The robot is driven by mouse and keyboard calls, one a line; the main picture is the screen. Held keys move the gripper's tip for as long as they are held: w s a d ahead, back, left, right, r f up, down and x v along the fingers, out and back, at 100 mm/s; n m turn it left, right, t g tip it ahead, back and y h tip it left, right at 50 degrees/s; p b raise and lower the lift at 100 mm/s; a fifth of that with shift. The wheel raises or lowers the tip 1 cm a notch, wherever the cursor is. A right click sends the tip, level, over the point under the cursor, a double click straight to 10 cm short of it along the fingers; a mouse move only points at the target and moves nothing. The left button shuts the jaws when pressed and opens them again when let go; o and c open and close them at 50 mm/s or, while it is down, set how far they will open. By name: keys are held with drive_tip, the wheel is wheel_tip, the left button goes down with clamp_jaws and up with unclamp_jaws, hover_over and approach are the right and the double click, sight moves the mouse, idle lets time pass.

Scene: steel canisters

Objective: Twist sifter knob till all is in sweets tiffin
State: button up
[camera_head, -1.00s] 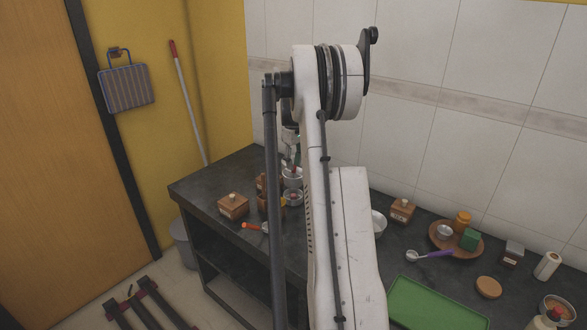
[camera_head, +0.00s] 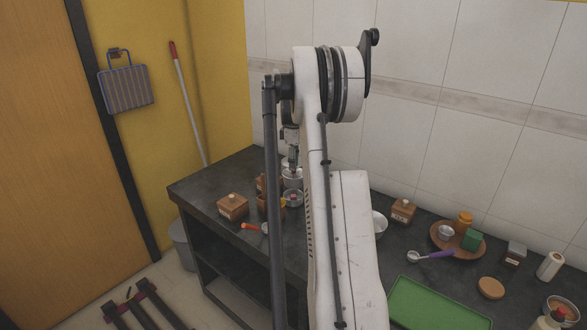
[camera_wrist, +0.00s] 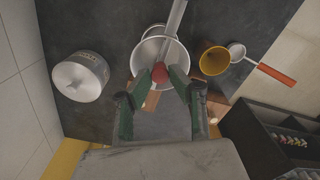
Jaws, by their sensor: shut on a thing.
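In the wrist view my gripper (camera_wrist: 158,80) has its green fingers shut on the red knob (camera_wrist: 160,73). The knob sits at the near rim of the round metal sifter (camera_wrist: 148,47), and a flat metal bar (camera_wrist: 176,18) runs up across it. What is inside the sifter is unclear. A lidded steel canister (camera_wrist: 80,76) with a small label stands to the left; I cannot read the label or tell whether it is the sweets tiffin. In the head view the gripper (camera_head: 292,163) is small above the metal vessels (camera_head: 292,183), partly behind my arm.
In the wrist view a yellow cup (camera_wrist: 213,61) and an orange-handled scoop (camera_wrist: 265,70) are to the right. In the head view a wooden box (camera_head: 233,207) stands at left. A green tray (camera_head: 430,308), round wooden tray (camera_head: 440,243) and purple-handled scoop (camera_head: 432,256) lie right of my arm.

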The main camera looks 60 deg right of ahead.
drive_tip(key=n, duration=0.5)
drive_tip(key=shift+b, duration=0.4)
drive_tip(key=o, duration=0.7)
drive_tip(key=shift+o, duration=0.2)
drive_tip(key=shift+r, duration=0.1)
drive_tip(key=shift+r+p, duration=1.3)
drive_tip(key=shift+r, duration=1.6)
